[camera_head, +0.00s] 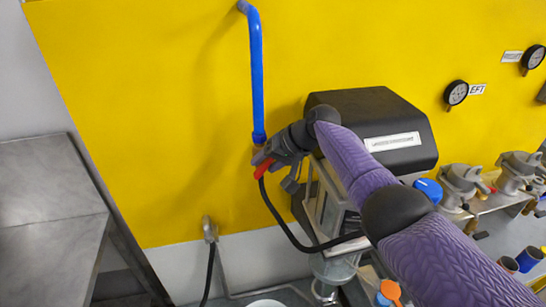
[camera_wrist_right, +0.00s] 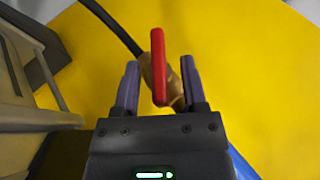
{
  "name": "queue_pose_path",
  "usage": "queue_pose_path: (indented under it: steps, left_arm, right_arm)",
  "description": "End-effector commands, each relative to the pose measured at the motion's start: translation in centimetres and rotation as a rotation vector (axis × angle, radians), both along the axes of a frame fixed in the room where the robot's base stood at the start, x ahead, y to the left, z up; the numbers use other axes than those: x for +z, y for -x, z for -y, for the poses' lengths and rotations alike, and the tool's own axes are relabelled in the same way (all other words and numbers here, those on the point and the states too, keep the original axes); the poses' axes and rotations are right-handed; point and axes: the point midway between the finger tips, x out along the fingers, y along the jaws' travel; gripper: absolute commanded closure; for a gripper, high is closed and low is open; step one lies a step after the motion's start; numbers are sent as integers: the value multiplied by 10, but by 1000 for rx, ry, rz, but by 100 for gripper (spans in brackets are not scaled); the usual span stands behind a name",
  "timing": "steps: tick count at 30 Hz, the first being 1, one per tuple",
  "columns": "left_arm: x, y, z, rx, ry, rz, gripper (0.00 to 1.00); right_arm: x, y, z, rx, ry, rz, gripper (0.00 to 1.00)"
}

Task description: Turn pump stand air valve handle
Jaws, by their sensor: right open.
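The red valve handle (camera_head: 264,168) sits below the blue pipe (camera_head: 257,75) on the yellow panel, with a black hose leading down from it. In the right wrist view the red handle (camera_wrist_right: 158,66) stands on a brass valve body (camera_wrist_right: 174,85). My right gripper (camera_head: 268,160) is at the valve. In the wrist view its two purple fingers (camera_wrist_right: 160,85) are apart, one on each side of the handle, with a visible gap on both sides. My left gripper is not in view.
A black-topped pump unit (camera_head: 375,128) stands right beside my right arm. Gauges (camera_head: 456,92) and metal fittings (camera_head: 462,182) are farther right. A black hose (camera_head: 285,222) loops below the valve. A grey metal table (camera_head: 50,180) stands at the left.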

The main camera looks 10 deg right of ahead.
Motion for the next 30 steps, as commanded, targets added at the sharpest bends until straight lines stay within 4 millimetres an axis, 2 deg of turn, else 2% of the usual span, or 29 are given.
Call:
queue_pose_path:
  steps: [4, 12, 19, 26, 28, 29, 30]
  left_arm:
    - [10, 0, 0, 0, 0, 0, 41]
    - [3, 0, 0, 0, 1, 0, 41]
    - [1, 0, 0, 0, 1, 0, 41]
    - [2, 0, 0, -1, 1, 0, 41]
    - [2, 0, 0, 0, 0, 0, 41]
    - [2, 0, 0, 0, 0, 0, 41]
    - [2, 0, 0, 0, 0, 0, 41]
  right_arm:
    - [19, 8, 13, 0, 4, 3, 46]
    - [59, 30, 43, -1, 3, 4, 46]
    - [72, 37, 51, 0, 1, 0, 46]
    - [68, 38, 50, 5, 9, -2, 46]
    - [46, 46, 44, 30, 47, -10, 46]
    - [31, 53, 39, 48, 72, -15, 46]
    - [8, 64, 32, 79, 115, -19, 46]
